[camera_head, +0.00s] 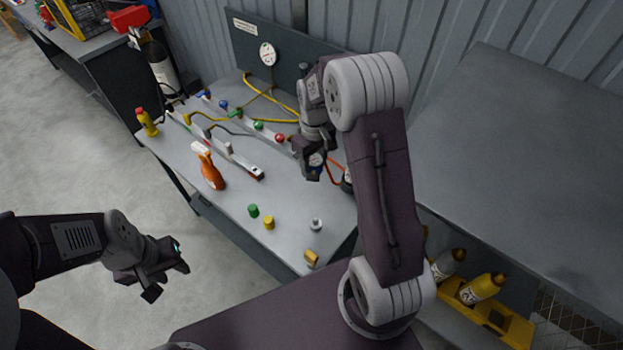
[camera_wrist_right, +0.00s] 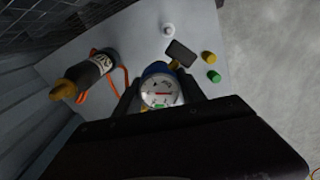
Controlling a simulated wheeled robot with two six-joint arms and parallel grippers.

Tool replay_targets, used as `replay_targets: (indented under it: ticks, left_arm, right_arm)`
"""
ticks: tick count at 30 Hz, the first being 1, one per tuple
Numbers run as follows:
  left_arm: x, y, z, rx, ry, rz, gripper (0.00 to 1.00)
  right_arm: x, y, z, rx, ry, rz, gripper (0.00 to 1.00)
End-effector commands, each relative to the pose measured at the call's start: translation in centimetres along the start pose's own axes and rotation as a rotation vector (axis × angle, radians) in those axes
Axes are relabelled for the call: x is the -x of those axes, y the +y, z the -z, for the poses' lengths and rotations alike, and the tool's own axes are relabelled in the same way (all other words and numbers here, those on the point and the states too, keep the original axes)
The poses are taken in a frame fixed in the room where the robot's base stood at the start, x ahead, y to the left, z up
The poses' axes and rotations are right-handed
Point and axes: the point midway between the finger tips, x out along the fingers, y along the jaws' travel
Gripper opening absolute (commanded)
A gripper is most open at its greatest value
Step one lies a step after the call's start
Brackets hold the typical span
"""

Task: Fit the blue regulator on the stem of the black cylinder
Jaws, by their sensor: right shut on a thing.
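The blue regulator (camera_wrist_right: 155,70) with its round white gauge (camera_wrist_right: 161,92) is between the fingers of my right gripper (camera_wrist_right: 162,97) in the wrist view. In the head view the right gripper (camera_head: 312,168) is shut on the regulator (camera_head: 317,159), above the bench's right part. The black cylinder (camera_wrist_right: 92,72), with a brass-coloured top (camera_wrist_right: 63,88), stands apart from the regulator in the wrist view. In the head view my right arm hides most of the cylinder (camera_head: 347,182). My left gripper (camera_head: 166,272) is open and empty, off the bench over the floor.
On the grey bench (camera_head: 190,185) are an orange spray bottle (camera_head: 210,168), green cap (camera_head: 253,210), yellow cap (camera_head: 268,223), white fitting (camera_head: 316,224) and brass block (camera_head: 311,258). An orange hose (camera_wrist_right: 122,82) runs beside the cylinder.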

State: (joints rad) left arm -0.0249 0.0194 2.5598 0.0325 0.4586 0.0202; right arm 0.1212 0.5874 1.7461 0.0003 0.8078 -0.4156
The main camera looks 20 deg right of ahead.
Motion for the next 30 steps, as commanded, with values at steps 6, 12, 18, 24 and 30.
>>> replay_targets:
  ticks: [6, 12, 18, 24, 30]
  left_arm:
    - [5.5, 0.1, 0.6, 0.0, 0.0, 0.0, 0.36]
    - [11.6, 0.2, 1.2, 0.0, 0.0, 0.0, 0.36]
    - [13.7, 0.3, 1.4, 0.0, 0.0, 0.0, 0.36]
    - [13.4, 0.3, 1.4, 0.0, 0.0, 0.0, 0.36]
    - [12.6, 0.2, 1.3, 0.0, 0.0, 0.0, 0.36]
  right_arm:
    - [5.0, 6.1, 1.7, 0.054, 0.002, -0.002, 0.0]
    - [9.0, 13.9, 0.7, 0.04, -0.001, 0.0, 0.0]
    - [9.6, 17.8, -0.9, 0.004, 0.0, 0.0, 0.0]
    - [9.2, 18.2, -1.1, -0.001, 0.001, -0.001, 0.0]
    - [8.2, 18.2, -1.1, -0.001, 0.001, -0.001, 0.0]
